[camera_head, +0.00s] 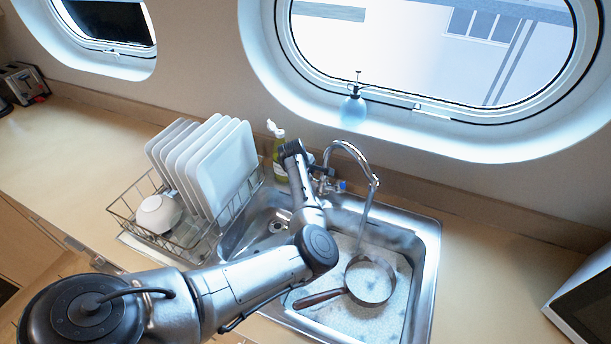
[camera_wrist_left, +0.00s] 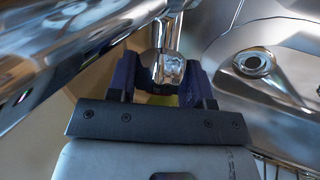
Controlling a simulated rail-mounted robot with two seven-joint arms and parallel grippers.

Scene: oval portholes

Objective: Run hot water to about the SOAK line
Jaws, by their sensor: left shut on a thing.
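The chrome tap (camera_head: 357,153) arches over the right basin of the sink (camera_head: 431,262). A thin pale stream appears to fall from its spout towards the pan (camera_head: 369,281), which sits in sudsy water (camera_head: 345,317) with its brown handle pointing left. I cannot make out a SOAK line. My left gripper (camera_head: 318,178) reaches behind the sink to the left side of the tap base. In the left wrist view its dark fingers (camera_wrist_left: 163,82) are shut around a chrome tap handle (camera_wrist_left: 168,68). A blue-marked knob (camera_head: 341,186) shows just right of it. My right gripper is out of view.
A wire rack (camera_head: 128,214) with white plates (camera_head: 222,165) and a bowl (camera_head: 158,213) stands left of the sink. A soap bottle (camera_head: 279,152) is behind my left forearm. A blue spray bottle (camera_head: 353,112) stands on the window ledge.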

